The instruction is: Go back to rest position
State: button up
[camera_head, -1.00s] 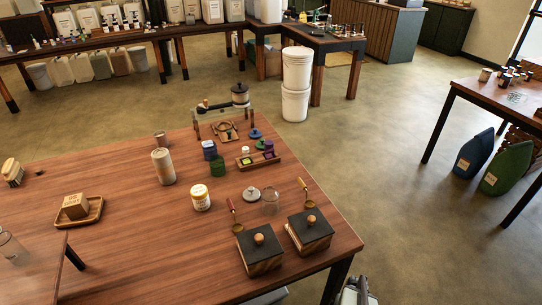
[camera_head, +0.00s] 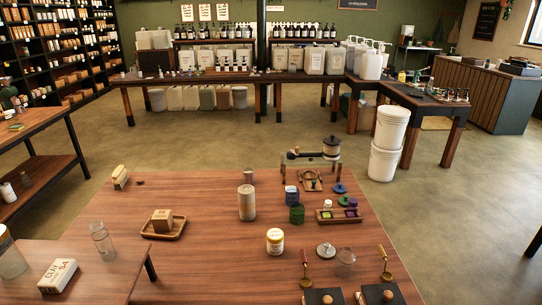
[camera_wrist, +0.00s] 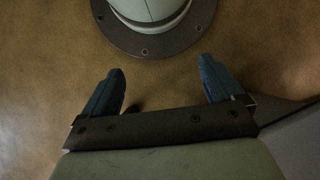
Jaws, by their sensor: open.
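My gripper (camera_wrist: 162,88) shows in the wrist view with its two dark blue fingers spread apart and nothing between them. Below the fingers is brown floor (camera_wrist: 45,60), and a round, pale green part of my own body with a dark bolted flange fills the top of that view. My gripper and arm do not show in the head view, so where they are relative to the table is hidden there.
A wooden table (camera_head: 205,260) stands ahead with a soap tray (camera_head: 164,229), a tall canister (camera_head: 246,203), a yellow-labelled jar (camera_head: 275,241) and two dark-lidded boxes at its front edge. White buckets (camera_head: 388,140) are stacked on the floor behind it. Open floor lies to the right.

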jog(key=s+a+r+n+g+h, duration=0.1)
jog(key=s+a+n, duration=0.1)
jog(key=a, duration=0.4)
jog(key=shift+s+n+h, duration=0.15)
jog(key=shift+n+h, duration=0.15)
jog(key=shift+n, duration=0.1)
jog(key=shift+a+r, duration=0.1)
dwell(0.4)
